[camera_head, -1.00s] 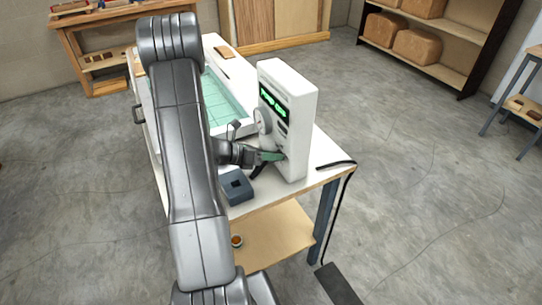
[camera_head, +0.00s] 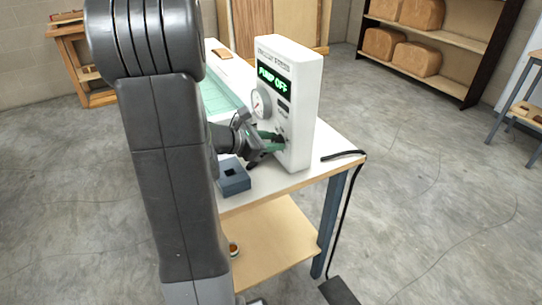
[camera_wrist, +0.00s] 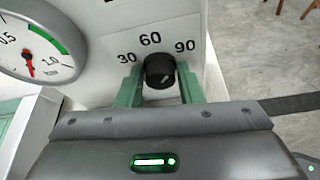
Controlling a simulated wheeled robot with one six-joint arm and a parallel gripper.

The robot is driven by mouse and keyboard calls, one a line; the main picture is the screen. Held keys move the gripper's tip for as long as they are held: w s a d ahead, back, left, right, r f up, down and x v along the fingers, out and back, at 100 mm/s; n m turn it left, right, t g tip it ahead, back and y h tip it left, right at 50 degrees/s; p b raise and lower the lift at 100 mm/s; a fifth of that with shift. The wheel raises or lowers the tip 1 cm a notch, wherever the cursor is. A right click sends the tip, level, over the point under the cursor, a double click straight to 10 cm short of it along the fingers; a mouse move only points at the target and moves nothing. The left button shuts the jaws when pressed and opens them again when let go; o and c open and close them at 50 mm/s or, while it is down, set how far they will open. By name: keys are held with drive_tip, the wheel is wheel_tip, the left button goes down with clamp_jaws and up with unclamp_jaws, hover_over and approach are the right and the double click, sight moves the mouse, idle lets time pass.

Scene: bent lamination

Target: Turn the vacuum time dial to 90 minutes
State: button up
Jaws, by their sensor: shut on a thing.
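The vacuum time dial (camera_wrist: 160,71) is a small black round knob on the white control box (camera_head: 300,105). The printed marks 30, 60 and 90 stand left, above and right of it in the wrist view. A short pale line shows on the knob's face, but I cannot tell which mark it points to. My gripper (camera_wrist: 160,78) has its green fingers on both sides of the knob, shut on it. In the head view my gripper (camera_head: 274,141) meets the lower front of the box, and its fingers hide the dial there.
The box's green display (camera_head: 274,80) reads PUMP OFF, with a round gauge (camera_head: 261,103) below it, also at left in the wrist view. A blue-grey block (camera_head: 233,180) with a dark opening sits on the white table below my gripper.

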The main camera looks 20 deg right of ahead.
drive_tip(key=m+b, duration=0.1)
drive_tip(key=b, duration=0.2)
drive_tip(key=m+t+b, duration=0.1)
drive_tip(key=b, duration=0.2)
drive_tip(key=shift+s+f+t, duration=0.15)
drive_tip(key=shift+f+t, duration=0.15)
drive_tip(key=shift+f, duration=0.05)
drive_tip(key=shift+r+m+b, duration=0.15)
drive_tip(key=shift+m+b, duration=0.15)
drive_tip(key=shift+b, duration=0.85)
drive_tip(key=shift+r+t, duration=0.15)
drive_tip(key=shift+t, duration=0.15)
drive_tip(key=o, duration=0.9)
drive_tip(key=shift+o, duration=0.2)
drive_tip(key=shift+a, duration=0.1)
drive_tip(key=p+v, duration=0.2)
drive_tip(key=v, duration=1.1)
drive_tip(key=shift+s+a, duration=0.15)
drive_tip(key=shift+a, duration=0.15)
